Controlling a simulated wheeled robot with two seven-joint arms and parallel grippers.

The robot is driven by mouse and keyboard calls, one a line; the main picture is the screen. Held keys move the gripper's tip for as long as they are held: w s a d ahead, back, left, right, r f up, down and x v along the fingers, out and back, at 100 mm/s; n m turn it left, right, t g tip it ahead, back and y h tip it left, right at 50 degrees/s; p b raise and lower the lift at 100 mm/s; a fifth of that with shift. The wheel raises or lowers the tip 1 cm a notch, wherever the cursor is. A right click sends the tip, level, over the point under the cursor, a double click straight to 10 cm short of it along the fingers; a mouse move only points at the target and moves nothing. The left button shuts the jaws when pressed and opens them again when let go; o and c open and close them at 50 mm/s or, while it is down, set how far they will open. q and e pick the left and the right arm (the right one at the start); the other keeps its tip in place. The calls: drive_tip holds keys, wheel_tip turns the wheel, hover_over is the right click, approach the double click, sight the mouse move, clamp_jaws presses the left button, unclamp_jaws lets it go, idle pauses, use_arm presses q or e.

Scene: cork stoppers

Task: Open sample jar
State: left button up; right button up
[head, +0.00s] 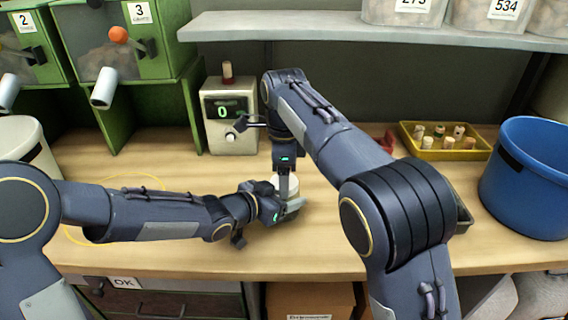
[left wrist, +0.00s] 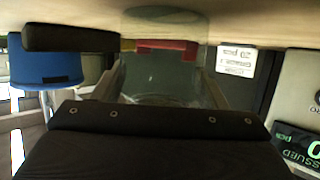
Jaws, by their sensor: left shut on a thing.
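The sample jar (head: 291,184) stands on the bench in the middle of the head view, a small pale thing mostly hidden by both grippers. My left gripper (head: 288,209) reaches it from the left and is shut on it. In the left wrist view the jar (left wrist: 160,80) looks clear, straight in front of the gripper. My right gripper (head: 284,184) points down from above at the jar's top. Whether its fingers touch the lid, and whether they are open or shut, I cannot tell.
A counter box (head: 230,140) reading 0 stands behind the jar. A yellow tray (head: 480,153) with several corks and a blue bin (head: 530,190) are at the right. Green dispensers (head: 125,80) stand at the back left. The bench front is clear.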

drive_tip(key=shift+f, duration=0.15)
drive_tip(key=c, duration=0.8)
drive_tip(key=n, duration=1.2)
drive_tip(key=shift+n, duration=0.4)
drive_tip(key=n, duration=0.4)
